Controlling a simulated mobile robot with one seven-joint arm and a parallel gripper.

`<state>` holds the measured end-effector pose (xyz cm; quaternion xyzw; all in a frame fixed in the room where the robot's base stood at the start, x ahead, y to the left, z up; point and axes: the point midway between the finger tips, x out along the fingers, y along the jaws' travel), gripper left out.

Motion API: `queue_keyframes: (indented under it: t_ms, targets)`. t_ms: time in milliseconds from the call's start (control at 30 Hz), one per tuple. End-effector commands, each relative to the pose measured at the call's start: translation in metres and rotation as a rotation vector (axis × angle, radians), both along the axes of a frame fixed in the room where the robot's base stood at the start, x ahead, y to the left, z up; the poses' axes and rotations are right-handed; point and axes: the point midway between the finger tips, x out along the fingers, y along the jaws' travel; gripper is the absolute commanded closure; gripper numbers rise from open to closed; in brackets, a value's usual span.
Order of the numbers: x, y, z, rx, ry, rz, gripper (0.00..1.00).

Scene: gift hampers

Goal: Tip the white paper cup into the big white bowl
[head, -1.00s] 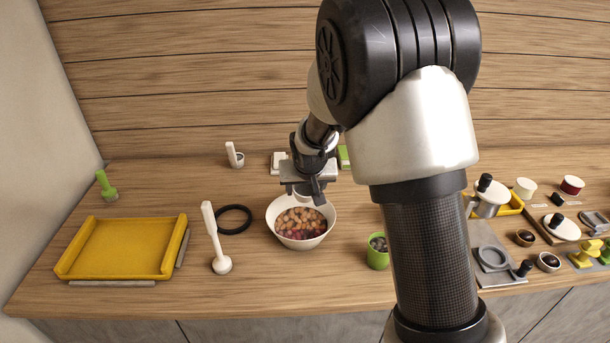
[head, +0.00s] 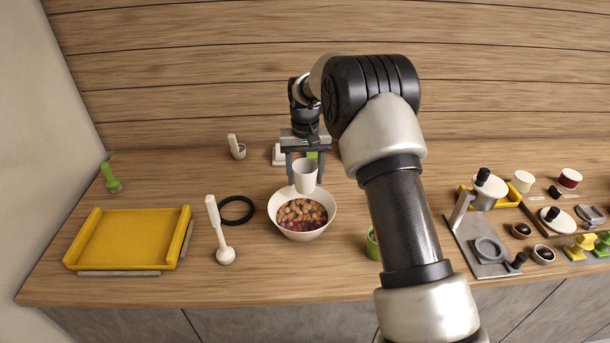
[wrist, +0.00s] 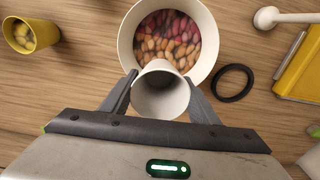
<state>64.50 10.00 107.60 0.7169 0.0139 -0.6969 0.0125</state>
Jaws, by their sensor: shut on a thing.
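The white paper cup (head: 305,174) is held between the fingers of my gripper (head: 305,180), shut on its sides. It looks about upright, above the back part of the big white bowl (head: 278,222). In the wrist view my gripper (wrist: 160,98) grips the cup (wrist: 160,92), whose visible inside looks pale and bare. The bowl (wrist: 128,42) also shows there, holding many brown and reddish nut-like pieces. The cup hides a little of the bowl's back rim in the head view.
A green cup (head: 372,244) stands right, partly behind my arm. Lidded pots and small dishes crowd the right side.

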Motion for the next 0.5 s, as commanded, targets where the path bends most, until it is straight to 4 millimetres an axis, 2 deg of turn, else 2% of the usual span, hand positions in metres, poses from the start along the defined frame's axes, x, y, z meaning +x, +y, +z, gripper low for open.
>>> queue_keyframes:
  t_ms: [167, 500]
  targets:
    - [0.000, 0.000, 0.004, 0.000, -0.002, 0.000, 0.72]
    - [0.001, 0.000, 0.037, 0.000, -0.004, 0.000, 0.72]
